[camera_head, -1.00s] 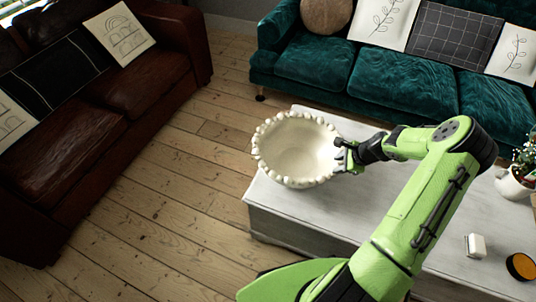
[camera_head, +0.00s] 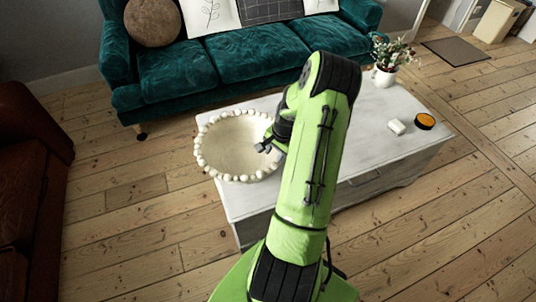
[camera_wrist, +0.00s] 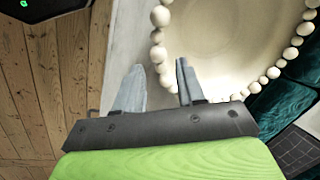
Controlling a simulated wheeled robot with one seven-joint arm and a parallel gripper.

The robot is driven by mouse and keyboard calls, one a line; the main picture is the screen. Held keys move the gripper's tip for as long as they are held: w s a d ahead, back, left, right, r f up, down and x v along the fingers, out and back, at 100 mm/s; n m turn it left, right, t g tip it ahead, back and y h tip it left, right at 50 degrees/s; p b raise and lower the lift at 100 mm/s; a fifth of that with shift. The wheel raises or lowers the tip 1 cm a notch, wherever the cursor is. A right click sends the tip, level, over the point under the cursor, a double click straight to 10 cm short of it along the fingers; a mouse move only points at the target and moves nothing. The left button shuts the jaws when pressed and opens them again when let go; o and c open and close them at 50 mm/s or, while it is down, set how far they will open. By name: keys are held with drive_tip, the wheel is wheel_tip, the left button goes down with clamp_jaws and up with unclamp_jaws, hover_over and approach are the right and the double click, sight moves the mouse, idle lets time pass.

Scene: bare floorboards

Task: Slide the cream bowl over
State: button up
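The cream bowl (camera_head: 232,152), with a rim of round beads, sits at the left end of the pale coffee table (camera_head: 330,168) in the head view. Its left side reaches to or past the table's end. My gripper (camera_head: 268,147) is at the bowl's right rim, partly hidden by my green arm. In the wrist view my gripper (camera_wrist: 158,78) has its two fingers apart. One finger is over the inside of the bowl (camera_wrist: 220,35), the other outside it, with beads of the rim between them. I cannot tell whether they touch it.
A plant in a white pot (camera_head: 384,76), a small white block (camera_head: 396,127) and an orange-topped black round tin (camera_head: 425,121) stand on the table's right part. A teal sofa (camera_head: 225,65) is behind; a brown sofa (camera_head: 32,180) is at left. Floorboards are clear in front.

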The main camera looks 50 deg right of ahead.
sight(267, 172)
drive_tip(key=b+x, duration=0.5)
drive_tip(key=x, duration=1.1)
drive_tip(key=shift+r, duration=0.1)
drive_tip(key=shift+c, duration=0.3)
clamp_jaws()
idle(0.6)
